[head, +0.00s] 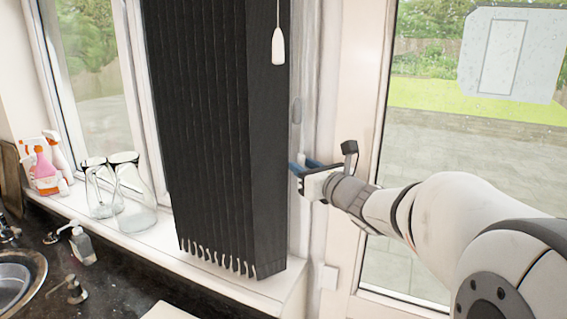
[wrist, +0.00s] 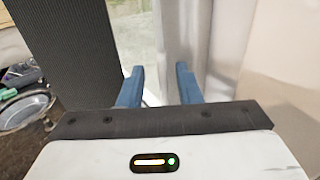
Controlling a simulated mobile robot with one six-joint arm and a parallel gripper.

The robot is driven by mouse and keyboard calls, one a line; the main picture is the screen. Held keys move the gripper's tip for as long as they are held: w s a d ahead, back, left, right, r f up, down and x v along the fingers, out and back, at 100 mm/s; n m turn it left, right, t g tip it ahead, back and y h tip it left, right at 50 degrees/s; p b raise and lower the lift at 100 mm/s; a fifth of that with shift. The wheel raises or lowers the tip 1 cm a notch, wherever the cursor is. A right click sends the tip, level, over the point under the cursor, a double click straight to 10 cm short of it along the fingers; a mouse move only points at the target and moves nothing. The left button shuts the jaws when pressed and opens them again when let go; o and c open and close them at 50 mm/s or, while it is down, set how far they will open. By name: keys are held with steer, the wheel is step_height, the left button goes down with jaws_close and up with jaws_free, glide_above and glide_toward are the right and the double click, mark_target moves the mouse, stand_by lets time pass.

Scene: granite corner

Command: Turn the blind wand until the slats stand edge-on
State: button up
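The dark vertical blind (head: 215,130) hangs in front of the window, its long slats bunched close together with broad faces showing; a slat (wrist: 70,50) fills the upper left of the wrist view. A thin cord with a white pull (head: 278,47) hangs at the blind's upper right; I cannot tell whether this is the wand. A small grey upright piece (head: 297,110) sits on the frame right of the blind. My gripper (head: 302,168) is beside the blind's right edge, below the pull. In the wrist view my gripper (wrist: 158,76) has its blue fingers apart, with nothing visible between them.
Two glass vessels (head: 132,200) and spray bottles (head: 45,165) stand on the sill to the left. A soap dispenser (head: 82,245) and a sink (head: 15,285) are on the dark counter. A glazed door (head: 440,140) is at right, behind my arm.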

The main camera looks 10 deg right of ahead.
steer(key=shift+w+a+f, duration=0.1)
steer(key=shift+w, duration=0.4)
steer(key=shift+s, duration=0.15)
steer(key=c, duration=0.4)
jaws_close()
steer(key=shift+d+n+g+y+p, duration=0.15)
steer(key=shift+n+g+y+p, duration=0.3)
steer(key=shift+n+y, duration=0.4)
steer(key=shift+d+n+g+y+p, duration=0.1)
steer(key=shift+n+g+y+p, duration=0.15)
steer(key=shift+n+g+y, duration=0.55)
steer(key=shift+m+t+y, duration=0.25)
